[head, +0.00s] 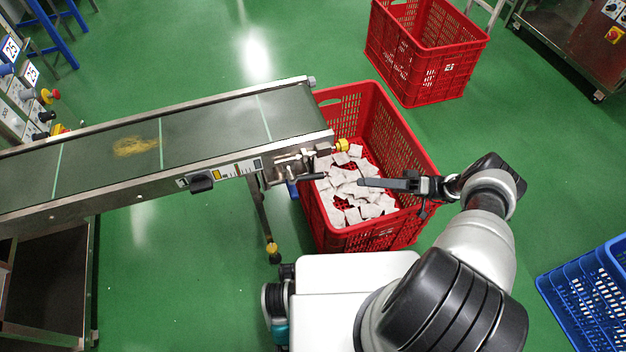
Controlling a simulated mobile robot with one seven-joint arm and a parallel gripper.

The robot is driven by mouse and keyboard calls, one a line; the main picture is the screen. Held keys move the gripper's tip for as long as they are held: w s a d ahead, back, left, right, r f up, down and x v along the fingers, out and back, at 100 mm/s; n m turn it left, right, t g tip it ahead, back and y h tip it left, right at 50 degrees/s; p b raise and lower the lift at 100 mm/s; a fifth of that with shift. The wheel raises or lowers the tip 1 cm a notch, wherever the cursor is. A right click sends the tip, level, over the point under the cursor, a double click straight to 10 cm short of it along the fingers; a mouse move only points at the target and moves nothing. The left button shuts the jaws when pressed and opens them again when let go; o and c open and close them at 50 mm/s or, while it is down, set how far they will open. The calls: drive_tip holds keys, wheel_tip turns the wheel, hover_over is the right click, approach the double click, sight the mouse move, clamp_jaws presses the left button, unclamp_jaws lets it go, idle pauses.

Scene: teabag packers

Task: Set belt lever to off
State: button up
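The conveyor belt (200,128) runs from the left edge to the middle of the head view. On its near side rail are a black handle (202,183), a label strip with yellow and white patches (238,168), and, at the right end, a metal bracket with a dark lever-like bar (311,176) pointing right. Which of these is the belt lever, and its setting, I cannot tell for sure. My gripper (364,182) hangs above the red crate, right of the bar and apart from it, pointing left. It is seen side-on, so its finger opening is unclear; nothing shows held in it.
A red crate (408,166) with many white teabags (350,190) stands under the belt's end. Another red crate (440,50) stands behind, a blue crate (570,285) at right. Control buttons (45,95) are far left. A yellow-tipped belt leg (272,248) stands near my base.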

sight(296, 177)
drive_tip(key=x, duration=1.7)
drive_tip(key=shift+s+a, duration=0.1)
drive_tip(key=shift+a, duration=0.1)
clamp_jaws()
